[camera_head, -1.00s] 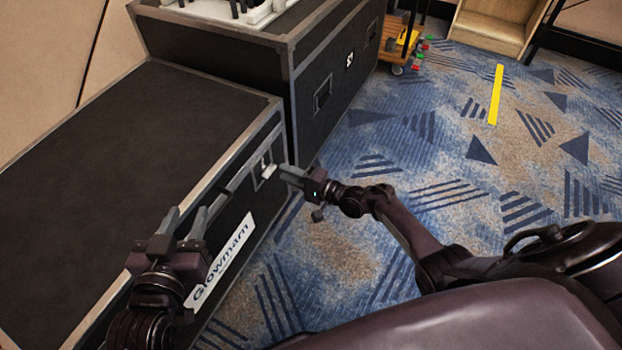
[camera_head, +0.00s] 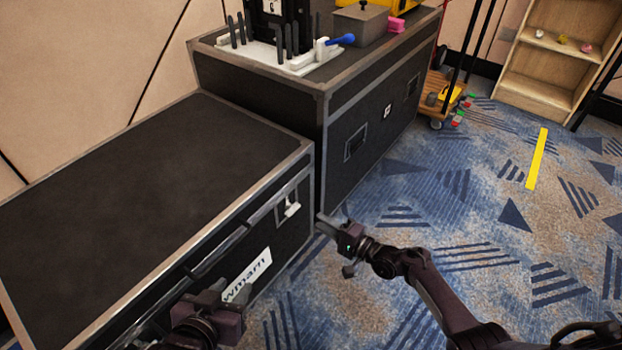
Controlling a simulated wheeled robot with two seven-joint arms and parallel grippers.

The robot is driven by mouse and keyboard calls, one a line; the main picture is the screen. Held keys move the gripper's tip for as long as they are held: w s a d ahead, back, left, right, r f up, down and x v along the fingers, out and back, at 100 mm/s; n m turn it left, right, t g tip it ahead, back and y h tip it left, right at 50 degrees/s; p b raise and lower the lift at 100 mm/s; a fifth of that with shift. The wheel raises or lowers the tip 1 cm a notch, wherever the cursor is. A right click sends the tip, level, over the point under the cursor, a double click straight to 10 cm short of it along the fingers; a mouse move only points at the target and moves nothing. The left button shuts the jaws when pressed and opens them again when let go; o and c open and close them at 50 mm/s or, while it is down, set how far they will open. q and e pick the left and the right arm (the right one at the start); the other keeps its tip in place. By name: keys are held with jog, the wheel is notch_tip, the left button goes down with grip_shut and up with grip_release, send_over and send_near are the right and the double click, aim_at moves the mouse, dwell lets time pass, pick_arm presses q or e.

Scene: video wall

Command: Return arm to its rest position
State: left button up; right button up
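My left gripper (camera_head: 216,288) is at the bottom left, in front of the low black case's front side, near the white label. Its fingers are dark and short in this view, and I cannot tell their gap. I see nothing held in it. My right gripper (camera_head: 326,222) is over the carpet, near the front corner where the two cases meet. Its fingers point up and left, seen from the side, so their gap does not show. My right arm reaches in from the bottom right.
The low black case (camera_head: 150,165) has a bare top. The taller case (camera_head: 290,88) behind it bears a white rack (camera_head: 262,55), a grey box (camera_head: 362,24) and a blue-handled tool (camera_head: 341,41). A wooden shelf (camera_head: 535,87) and a cart stand at the back right. The patterned carpet is open.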

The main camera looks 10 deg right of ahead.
jog(key=shift+a, duration=0.1)
